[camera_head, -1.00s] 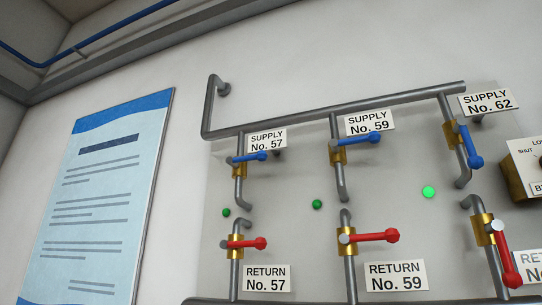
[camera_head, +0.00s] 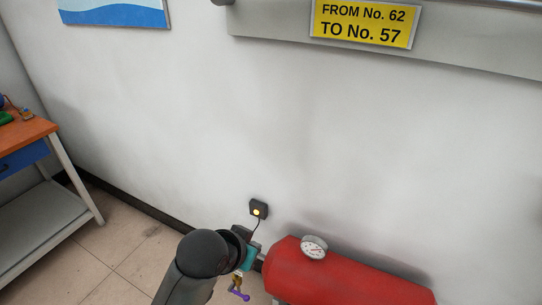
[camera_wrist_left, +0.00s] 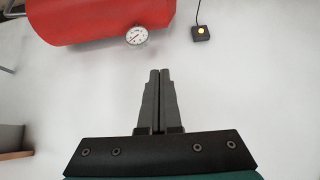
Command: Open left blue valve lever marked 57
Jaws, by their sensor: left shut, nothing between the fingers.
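The blue valve lever marked 57 is out of view now in both views. In the head view only the bottom of the valve panel (camera_head: 460,55) shows, with a yellow sign reading "FROM No. 62 TO No. 57" (camera_head: 362,24). My left gripper (camera_wrist_left: 158,98) is shut and empty in the left wrist view, its two fingers pressed together before a white wall. In the head view my left arm comes up from the bottom, and its fingers are hard to make out beside the red tank. My right gripper is not in view.
A red tank (camera_head: 345,278) with a round gauge (camera_head: 313,247) stands low, close right of my left arm. A black box with a yellow light (camera_head: 258,209) is on the wall. An orange-topped workbench (camera_head: 22,136) stands left. The wall between is bare.

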